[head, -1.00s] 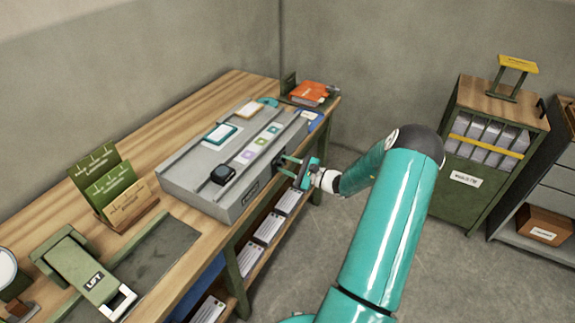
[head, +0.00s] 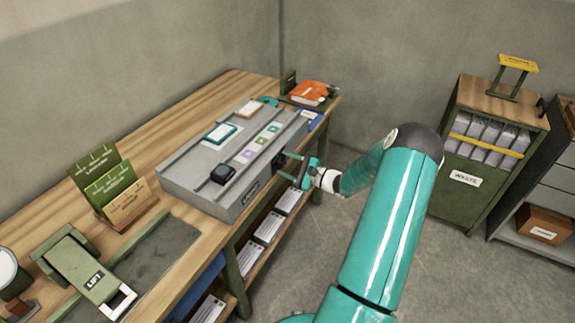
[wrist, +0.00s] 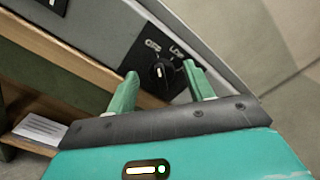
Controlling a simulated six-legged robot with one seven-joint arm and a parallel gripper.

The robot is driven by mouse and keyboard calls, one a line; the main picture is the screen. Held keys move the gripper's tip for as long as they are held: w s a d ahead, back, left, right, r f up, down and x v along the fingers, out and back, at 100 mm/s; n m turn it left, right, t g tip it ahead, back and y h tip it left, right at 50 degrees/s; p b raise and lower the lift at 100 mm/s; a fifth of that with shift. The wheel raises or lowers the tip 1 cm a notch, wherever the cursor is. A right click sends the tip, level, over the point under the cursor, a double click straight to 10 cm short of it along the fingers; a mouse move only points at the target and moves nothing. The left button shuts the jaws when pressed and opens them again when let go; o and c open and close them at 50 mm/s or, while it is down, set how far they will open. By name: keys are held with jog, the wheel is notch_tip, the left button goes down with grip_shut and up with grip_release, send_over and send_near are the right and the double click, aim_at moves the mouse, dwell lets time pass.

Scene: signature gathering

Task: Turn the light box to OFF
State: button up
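The light box (head: 190,184) is a long grey box on the wooden bench, with coloured squares and a dark block on top. In the wrist view, its side face (wrist: 110,28) carries a black plate with a round black knob (wrist: 163,74). The words beside the knob look like OFF on the left and LOW on the right. The knob's white mark points downward in the picture. My gripper (wrist: 160,88) is open, its two green fingers apart on either side of the knob. I cannot tell whether they touch it. My gripper also shows at the box's right side in the head view (head: 295,171).
Green card holders (head: 107,185) and a green LIFT device (head: 88,275) stand on the bench's left. An orange book (head: 309,92) lies at the far end. Shelves with papers (head: 268,228) are under the bench edge. A green WASTE cabinet (head: 462,202) stands right; open floor lies between.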

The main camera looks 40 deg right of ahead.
jog(key=v, duration=1.3)
jog(key=shift+s, duration=0.4)
jog(key=shift+r, duration=0.1)
jog(key=w+a+r+n+g+y, duration=0.15)
jog(key=a+r+n+g, duration=0.45)
jog(key=a, duration=0.6)
jog(key=w+a+r+n+g+y, duration=0.15)
jog(key=a+r+n+g, duration=0.45)
jog(key=a, duration=0.6)
jog(key=s+a+r+n+h, duration=0.9)
jog(key=s+a+r, duration=0.5)
jog(key=a, duration=0.2)
jog(key=shift+s+a+r+n+t, duration=0.15)
jog(key=shift+s+a+n+t, duration=0.15)
jog(key=shift+a+n, duration=0.15)
